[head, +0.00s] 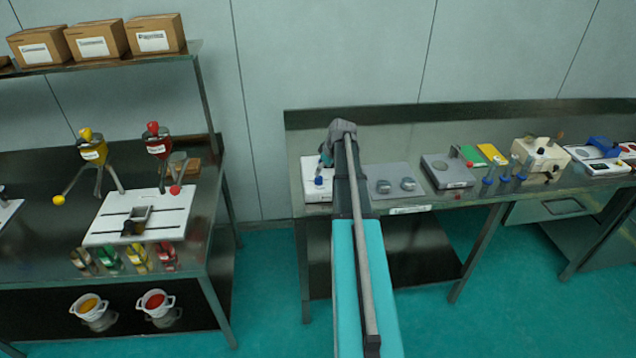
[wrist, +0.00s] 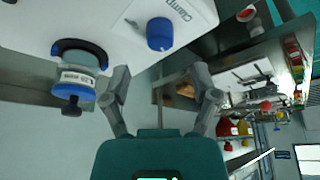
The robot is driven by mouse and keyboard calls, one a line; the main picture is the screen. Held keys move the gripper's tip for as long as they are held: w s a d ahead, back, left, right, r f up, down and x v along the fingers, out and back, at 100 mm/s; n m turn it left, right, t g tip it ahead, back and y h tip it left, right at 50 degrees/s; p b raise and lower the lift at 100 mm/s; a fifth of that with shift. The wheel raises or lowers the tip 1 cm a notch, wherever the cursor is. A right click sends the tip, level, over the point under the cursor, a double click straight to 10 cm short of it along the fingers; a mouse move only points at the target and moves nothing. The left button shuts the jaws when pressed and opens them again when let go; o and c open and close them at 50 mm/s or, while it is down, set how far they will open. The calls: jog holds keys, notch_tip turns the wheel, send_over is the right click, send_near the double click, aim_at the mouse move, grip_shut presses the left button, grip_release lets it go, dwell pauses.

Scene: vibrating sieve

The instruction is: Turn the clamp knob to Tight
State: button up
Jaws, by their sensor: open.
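The clamp knob (wrist: 160,33) is a blue round knob on a white panel, beside the printed word "Clamp" (wrist: 176,9) in the wrist view. Its setting cannot be read. The panel belongs to a white machine (head: 311,189) at the left end of the right bench, where a small blue knob (head: 318,181) also shows in the head view. My gripper (wrist: 162,74) is open and empty, its fingers spread apart, with the knob beyond their tips and not touched. In the head view my arm hides most of the gripper and part of the machine.
A clear jar with blue ends (wrist: 75,75) and a "20 mm" style label stands on the machine, left of my gripper in the wrist view. A grey plate with two round pieces (head: 396,184) lies to the right of the machine. A separate bench (head: 215,235) stands left, across a floor gap.

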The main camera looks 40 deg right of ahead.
aim_at(319, 177)
jog(key=shift+b+x, duration=2.05)
jog(key=shift+x, duration=0.45)
